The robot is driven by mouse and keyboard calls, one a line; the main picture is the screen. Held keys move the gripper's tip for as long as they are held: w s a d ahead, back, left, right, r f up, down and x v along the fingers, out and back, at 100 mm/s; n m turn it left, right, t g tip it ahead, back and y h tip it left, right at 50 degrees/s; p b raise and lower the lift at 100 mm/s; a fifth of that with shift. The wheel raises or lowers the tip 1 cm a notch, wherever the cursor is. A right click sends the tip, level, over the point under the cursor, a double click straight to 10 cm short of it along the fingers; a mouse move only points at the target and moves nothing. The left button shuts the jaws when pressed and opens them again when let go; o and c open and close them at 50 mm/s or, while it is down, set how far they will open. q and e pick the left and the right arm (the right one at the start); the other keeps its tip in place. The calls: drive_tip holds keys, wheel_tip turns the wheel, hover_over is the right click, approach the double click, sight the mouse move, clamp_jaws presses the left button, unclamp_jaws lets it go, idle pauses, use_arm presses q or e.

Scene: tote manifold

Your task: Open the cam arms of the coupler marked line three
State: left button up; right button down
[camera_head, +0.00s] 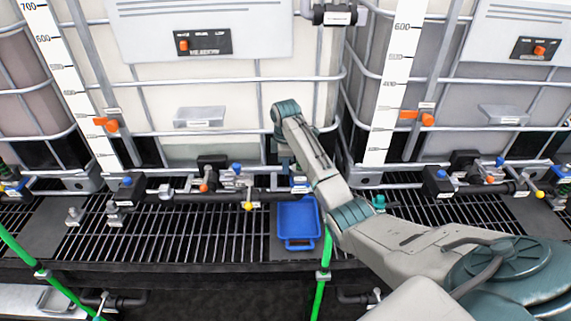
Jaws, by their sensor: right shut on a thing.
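My right gripper (286,160) reaches down in front of the middle tote, at the end of the dark pipe above the blue tray. It is shut on a small part there, seemingly a cam arm of the coupler (300,188). My own wrist and forearm hide much of the fingers and coupler. The coupler's marking is too small to read, and I cannot tell how its cam arms stand. My left gripper is not in view.
A blue tray (299,220) lies on the grating (190,235) below the coupler. A dark pipe with a yellow-handled valve (248,205) runs left of it. Metal fittings (75,215) stand at left. A green hose (323,265) hangs at the front. Caged totes (225,105) stand behind.

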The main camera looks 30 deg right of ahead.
drive_tip(key=shift+w+a+g+h, duration=0.15)
drive_tip(key=shift+a+g+h, duration=0.25)
drive_tip(key=shift+h, duration=0.2)
drive_tip(key=shift+w+a+f+g+h+b, duration=0.25)
drive_tip(key=shift+f+g+h+b, duration=0.3)
drive_tip(key=shift+g+h+b, duration=0.75)
drive_tip(key=shift+w+a+f+g+h+b, duration=0.2)
drive_tip(key=shift+a+f+g+h+b, duration=0.25)
drive_tip(key=shift+h+b, duration=0.9)
drive_tip(key=shift+w+a+f+g+h+b, duration=0.2)
drive_tip(key=shift+f+g+h+b, duration=0.65)
drive_tip(key=shift+h, duration=1)
drive_tip(key=shift+r, duration=0.25)
drive_tip(key=c, duration=1.3)
unclamp_jaws()
